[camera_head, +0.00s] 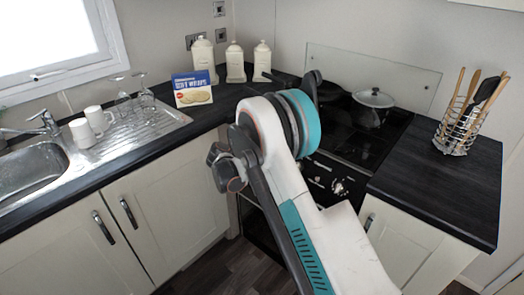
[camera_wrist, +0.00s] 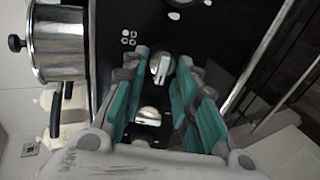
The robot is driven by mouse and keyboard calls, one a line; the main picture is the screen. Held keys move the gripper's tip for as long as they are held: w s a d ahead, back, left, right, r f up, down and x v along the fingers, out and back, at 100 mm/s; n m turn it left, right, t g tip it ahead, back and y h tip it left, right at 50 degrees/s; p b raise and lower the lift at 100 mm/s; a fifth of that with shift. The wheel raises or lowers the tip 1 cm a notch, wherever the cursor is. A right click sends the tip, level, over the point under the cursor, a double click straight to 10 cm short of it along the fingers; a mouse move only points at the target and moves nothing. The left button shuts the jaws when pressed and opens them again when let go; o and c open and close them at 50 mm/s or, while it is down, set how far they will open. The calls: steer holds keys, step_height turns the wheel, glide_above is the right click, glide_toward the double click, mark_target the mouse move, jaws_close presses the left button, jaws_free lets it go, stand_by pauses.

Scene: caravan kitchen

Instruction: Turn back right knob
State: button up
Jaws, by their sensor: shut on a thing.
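The stove (camera_head: 350,130) has a row of silver knobs on its black front panel. In the head view, knobs (camera_head: 340,188) show just right of my arm, which hides the rest of the row. In the wrist view, one silver knob (camera_wrist: 162,66) sits between the tips of my gripper (camera_wrist: 163,62), whose teal-padded fingers are closed around it. A second knob (camera_wrist: 149,116) lies further down between the fingers, nearer the palm. In the head view my gripper is hidden behind my arm. I cannot tell from the markings which burner the held knob serves.
A lidded pot (camera_head: 373,100) stands on the stove, also in the wrist view (camera_wrist: 58,45). A dark pan lies on the back left of the hob. A utensil holder (camera_head: 455,135) stands on the right counter; canisters (camera_head: 235,65) and a box (camera_head: 192,88) stand left.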

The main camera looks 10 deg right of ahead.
steer(key=o, duration=0.9)
steer(key=v, duration=1.2)
steer(key=shift+r, duration=0.1)
